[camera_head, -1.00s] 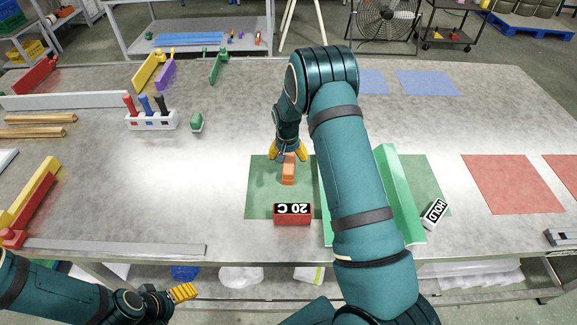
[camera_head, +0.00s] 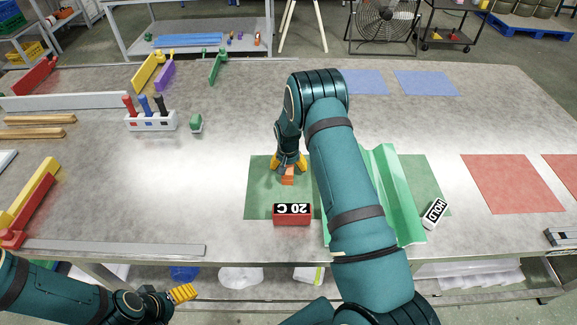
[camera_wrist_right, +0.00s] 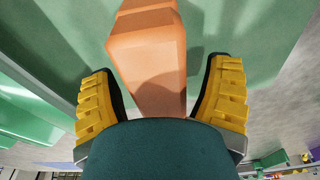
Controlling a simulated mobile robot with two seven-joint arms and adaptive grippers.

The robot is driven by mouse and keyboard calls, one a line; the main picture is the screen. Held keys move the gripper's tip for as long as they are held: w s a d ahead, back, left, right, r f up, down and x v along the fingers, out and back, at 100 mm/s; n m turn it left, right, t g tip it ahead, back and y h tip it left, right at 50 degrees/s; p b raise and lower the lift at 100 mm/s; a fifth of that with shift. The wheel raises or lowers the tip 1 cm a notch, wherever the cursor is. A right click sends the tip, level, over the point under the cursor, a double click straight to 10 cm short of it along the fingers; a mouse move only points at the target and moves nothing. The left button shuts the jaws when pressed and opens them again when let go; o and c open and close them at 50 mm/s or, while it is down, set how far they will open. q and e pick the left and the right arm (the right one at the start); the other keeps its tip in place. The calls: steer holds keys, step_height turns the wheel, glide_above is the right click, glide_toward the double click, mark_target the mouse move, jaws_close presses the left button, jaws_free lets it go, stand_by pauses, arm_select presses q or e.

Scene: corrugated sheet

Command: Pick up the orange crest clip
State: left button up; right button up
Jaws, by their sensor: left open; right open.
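The orange crest clip (camera_head: 287,177) is a small block on the green mat (camera_head: 262,200), left of the green corrugated sheet (camera_head: 391,190). My right gripper (camera_head: 289,166) is open and points down over the clip's far end. In the right wrist view the clip (camera_wrist_right: 148,60) lies between the two yellow fingers (camera_wrist_right: 162,98), with a gap on each side. The clip's far part in the head view is hidden by the gripper. My left gripper (camera_head: 183,293) is at the lower left, off the table's front edge, away from the clip.
A red block marked "20 C" (camera_head: 292,215) sits just in front of the clip. A tag marked "HOLD" (camera_head: 435,213) lies right of the sheet. A tool holder (camera_head: 151,122) and a dark green piece (camera_head: 196,123) stand to the left. The table between is clear.

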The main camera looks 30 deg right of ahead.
steer(key=shift+f+b, duration=0.25)
steer(key=shift+b, duration=0.15)
stand_by(0.5)
steer(key=c, duration=1.3)
